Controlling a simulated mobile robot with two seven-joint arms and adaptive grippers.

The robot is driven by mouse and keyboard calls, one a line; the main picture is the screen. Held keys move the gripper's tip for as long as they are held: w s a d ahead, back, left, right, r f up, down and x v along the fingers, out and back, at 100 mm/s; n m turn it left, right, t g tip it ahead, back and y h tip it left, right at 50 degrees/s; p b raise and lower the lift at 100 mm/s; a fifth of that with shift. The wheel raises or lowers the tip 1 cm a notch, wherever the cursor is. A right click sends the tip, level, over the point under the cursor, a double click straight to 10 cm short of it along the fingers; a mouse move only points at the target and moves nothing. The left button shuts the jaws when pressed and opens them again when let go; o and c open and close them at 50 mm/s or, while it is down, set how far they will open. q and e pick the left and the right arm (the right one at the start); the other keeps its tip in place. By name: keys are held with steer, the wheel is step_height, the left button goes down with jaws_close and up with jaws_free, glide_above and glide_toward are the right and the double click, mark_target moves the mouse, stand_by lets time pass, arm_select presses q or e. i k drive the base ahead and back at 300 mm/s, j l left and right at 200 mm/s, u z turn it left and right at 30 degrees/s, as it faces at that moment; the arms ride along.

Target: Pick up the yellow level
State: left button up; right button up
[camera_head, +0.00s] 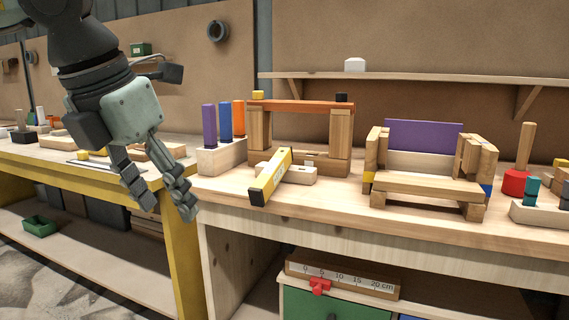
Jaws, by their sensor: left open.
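The yellow level (274,174) is a bar with a dark end cap. It lies tilted on the wooden workbench (330,207), its far end raised against a small pale wooden block (301,175) and its dark end toward the front edge. My left gripper (168,205) comes in from the upper left, fingers pointing down and apart, with nothing between them. It hangs to the left of the level, near the bench's left front corner, and does not touch the level. My right gripper is out of view.
A wooden arch with an orange top (300,106) stands behind the level. A block with purple, blue and orange pegs (221,157) stands to its left. A toy bench with a purple back (423,135) stands to the right. A shelf (440,77) runs above.

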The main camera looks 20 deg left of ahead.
mark_target(261, 190)
steer(key=i, duration=1.3)
